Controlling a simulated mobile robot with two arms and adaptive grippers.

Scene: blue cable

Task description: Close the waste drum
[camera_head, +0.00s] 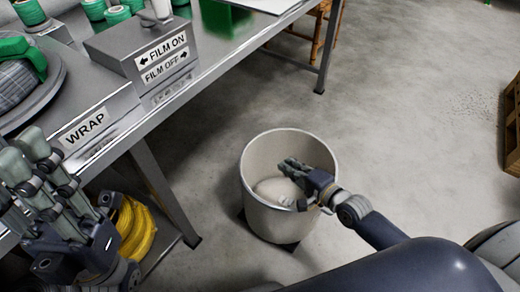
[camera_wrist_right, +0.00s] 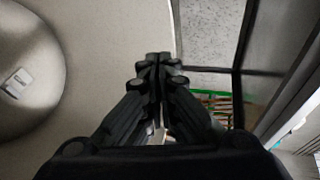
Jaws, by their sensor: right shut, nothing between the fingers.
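The waste drum (camera_head: 262,213) is a pale, open-topped round bin standing upright on the floor beside the table. A pale rounded thing (camera_head: 272,190) shows inside it; I cannot tell what it is. My right gripper (camera_head: 284,165) is shut and empty, over or within the drum's mouth. In the right wrist view its fingertips (camera_wrist_right: 157,62) meet, with a pale surface (camera_wrist_right: 115,40) close by and a round pale shape bearing a small white patch (camera_wrist_right: 20,75) at left. My left gripper (camera_head: 27,155) is at the lower left by the table edge, with its fingers apart. No separate lid is recognisable.
The grey table (camera_head: 225,58) runs along the left, with a "FILM ON/FILM OFF" box (camera_head: 120,45), a "WRAP" panel (camera_head: 98,122) and green spools (camera_head: 93,8). A yellow coil (camera_head: 136,228) lies below. A wooden pallet (camera_head: 513,130) stands far right. The floor between is clear.

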